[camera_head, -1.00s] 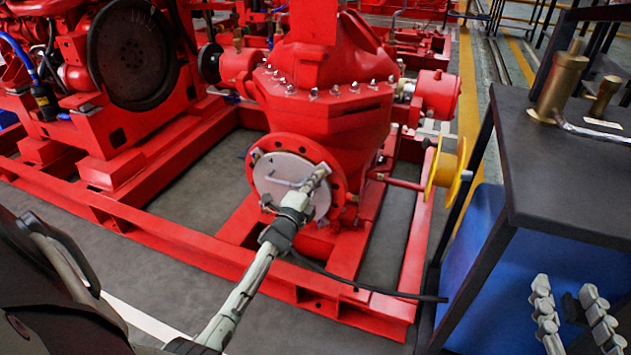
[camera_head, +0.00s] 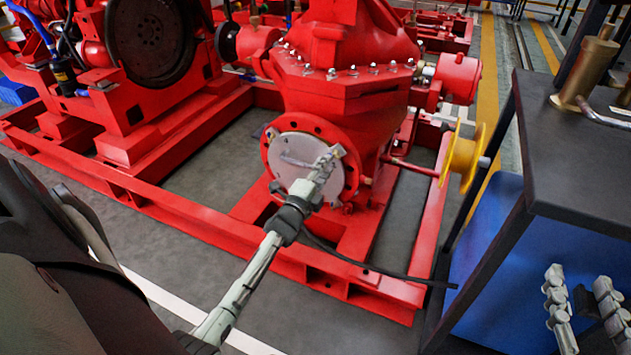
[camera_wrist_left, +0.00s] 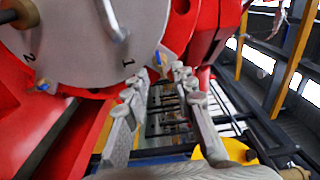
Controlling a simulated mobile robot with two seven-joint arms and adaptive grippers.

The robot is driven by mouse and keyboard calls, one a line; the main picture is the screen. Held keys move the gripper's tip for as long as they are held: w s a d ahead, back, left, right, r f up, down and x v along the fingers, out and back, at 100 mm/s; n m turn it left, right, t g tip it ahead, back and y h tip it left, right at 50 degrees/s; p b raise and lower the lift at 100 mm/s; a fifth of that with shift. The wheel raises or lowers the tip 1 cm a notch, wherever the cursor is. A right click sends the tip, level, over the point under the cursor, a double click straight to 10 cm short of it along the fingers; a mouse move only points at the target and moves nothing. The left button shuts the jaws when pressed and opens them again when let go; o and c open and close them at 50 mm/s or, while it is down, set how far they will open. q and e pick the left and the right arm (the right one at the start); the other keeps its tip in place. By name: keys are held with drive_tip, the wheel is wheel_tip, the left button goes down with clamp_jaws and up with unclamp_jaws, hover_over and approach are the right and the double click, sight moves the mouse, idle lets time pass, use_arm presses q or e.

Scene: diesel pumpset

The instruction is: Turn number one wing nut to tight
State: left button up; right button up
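The round grey plate (camera_head: 290,150) with a bent handle sits on the red pump's front flange. In the left wrist view the plate (camera_wrist_left: 75,45) carries the marks 1 and 2. A small brass-and-blue piece, seemingly the number one wing nut (camera_wrist_left: 161,58), shows at the plate's edge beside the mark 1. Another small fastener (camera_wrist_left: 43,87) is near the mark 2. My left gripper (camera_head: 332,160) is at the plate's right side. In the wrist view its fingers (camera_wrist_left: 158,82) are apart, with the nut just beyond the gap. My right gripper (camera_head: 583,295) is open and empty at lower right.
A dark table (camera_head: 585,150) with brass parts (camera_head: 588,65) stands at right, above a blue panel (camera_head: 500,270). A yellow wheel (camera_head: 462,160) is right of the flange. The red base frame (camera_head: 340,285) runs below the pump.

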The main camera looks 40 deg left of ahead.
use_arm(q)
drive_tip(key=v, duration=0.9)
